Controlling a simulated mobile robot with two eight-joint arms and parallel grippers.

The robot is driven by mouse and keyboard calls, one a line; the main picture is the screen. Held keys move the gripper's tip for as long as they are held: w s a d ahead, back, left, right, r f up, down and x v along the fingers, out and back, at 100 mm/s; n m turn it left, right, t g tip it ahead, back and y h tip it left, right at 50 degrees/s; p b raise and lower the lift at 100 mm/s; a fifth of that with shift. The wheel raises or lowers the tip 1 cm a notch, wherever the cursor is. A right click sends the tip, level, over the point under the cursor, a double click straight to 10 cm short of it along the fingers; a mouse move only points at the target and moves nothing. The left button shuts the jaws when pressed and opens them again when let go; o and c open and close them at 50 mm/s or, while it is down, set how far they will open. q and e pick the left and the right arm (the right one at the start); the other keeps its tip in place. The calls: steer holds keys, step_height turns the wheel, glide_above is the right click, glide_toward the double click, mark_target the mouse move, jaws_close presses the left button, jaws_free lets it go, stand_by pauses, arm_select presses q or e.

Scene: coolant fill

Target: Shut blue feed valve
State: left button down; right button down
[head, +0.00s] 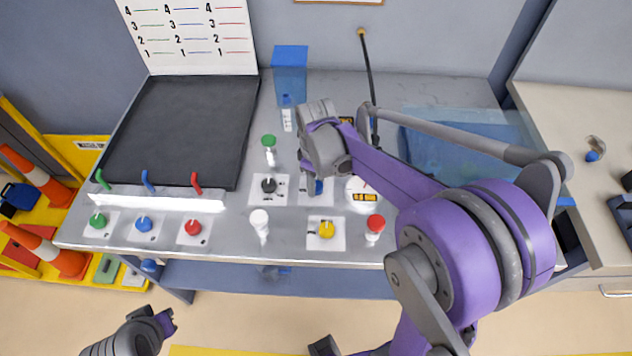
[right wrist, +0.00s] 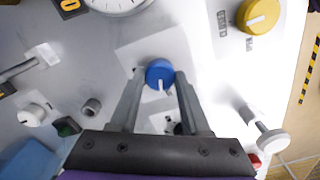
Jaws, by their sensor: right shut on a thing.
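A blue knob (right wrist: 158,72) with a white pointer line sits on a pale square plate on the bench. My right gripper (right wrist: 160,84) is shut on this knob, one finger on each side; the pointer line runs toward the gripper's base. In the head view the blue knob (head: 319,187) shows partly, behind my right gripper (head: 309,178). Lettering beside the knob is too small or covered to read. Another blue knob (head: 143,224) is at the left, below a blue hose end. My left gripper (head: 166,321) is low at the left, away from the bench; its opening is unclear.
A yellow knob (head: 327,230) and a black knob (head: 269,185) stand close by on plates. A gauge (head: 361,195) is just right of my right gripper.

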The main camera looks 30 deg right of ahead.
steer(key=m, duration=0.3)
steer(key=shift+m+b, duration=0.4)
steer(key=m, duration=0.3)
steer(key=shift+m+b, duration=0.3)
steer(key=m, duration=0.3)
steer(key=shift+m, duration=0.3)
steer(key=shift+m+b, duration=0.4)
steer(key=shift+m, duration=1.2)
steer(key=shift+c, duration=1.9)
jaws_free()
